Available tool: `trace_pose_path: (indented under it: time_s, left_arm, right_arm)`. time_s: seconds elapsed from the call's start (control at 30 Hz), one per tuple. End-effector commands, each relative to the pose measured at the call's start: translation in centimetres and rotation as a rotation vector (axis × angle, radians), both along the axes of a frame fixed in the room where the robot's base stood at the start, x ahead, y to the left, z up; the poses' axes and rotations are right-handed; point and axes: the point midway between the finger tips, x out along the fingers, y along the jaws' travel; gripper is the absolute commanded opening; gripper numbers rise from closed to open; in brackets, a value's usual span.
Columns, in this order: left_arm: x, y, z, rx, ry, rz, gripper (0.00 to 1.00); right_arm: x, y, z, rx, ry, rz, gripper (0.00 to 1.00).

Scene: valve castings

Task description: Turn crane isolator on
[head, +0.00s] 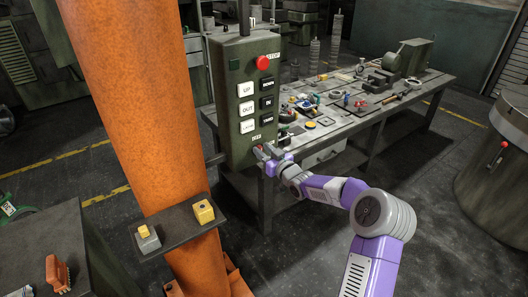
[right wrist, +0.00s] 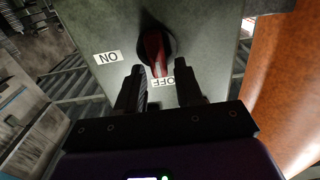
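The crane isolator is a red rotary handle (right wrist: 154,50) on a dark round base, on a grey-green panel in the right wrist view. Its red end points at the OFF label (right wrist: 162,82); the ON label (right wrist: 108,57) is to the left. Both labels appear upside down. My right gripper (right wrist: 159,68) is open, its two dark fingers apart on either side of the handle's end. I cannot tell whether they touch it. In the head view, my right gripper (head: 266,155) is at the bottom of the green control box (head: 227,100). My left gripper is not in view.
The box carries a red stop button (head: 263,62) and several black and white push buttons. An orange column (head: 140,90) stands left of it, with a small shelf (head: 178,232) in front. A workbench (head: 345,125) with many small parts is behind my right arm.

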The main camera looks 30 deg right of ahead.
Motion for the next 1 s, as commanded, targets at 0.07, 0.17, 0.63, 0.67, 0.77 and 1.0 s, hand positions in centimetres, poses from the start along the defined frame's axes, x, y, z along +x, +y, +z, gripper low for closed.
trace_pose_path:
  time_s: [0.07, 0.17, 0.63, 0.67, 0.77, 1.0]
  left_arm:
    - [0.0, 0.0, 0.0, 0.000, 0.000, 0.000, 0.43]
    - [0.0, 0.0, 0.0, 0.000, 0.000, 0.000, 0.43]
    - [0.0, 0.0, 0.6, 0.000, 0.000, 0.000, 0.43]
    - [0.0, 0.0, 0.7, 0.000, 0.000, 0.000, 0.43]
    - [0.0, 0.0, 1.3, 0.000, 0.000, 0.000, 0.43]
    - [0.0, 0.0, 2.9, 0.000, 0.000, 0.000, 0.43]
  right_arm:
    - [0.0, 0.0, 0.0, 0.000, 0.000, 0.000, 0.23]
    - [0.0, 0.0, 0.0, 0.000, 0.000, 0.000, 0.08]
    - [0.0, -0.1, 0.0, 0.056, 0.005, 0.000, 0.00]
    - [0.0, -0.2, 0.1, 0.069, 0.006, 0.000, 0.00]
    - [0.0, -0.3, 0.1, 0.128, 0.011, 0.000, 0.00]
    - [0.0, -0.6, 0.1, 0.328, 0.028, -0.001, 0.00]
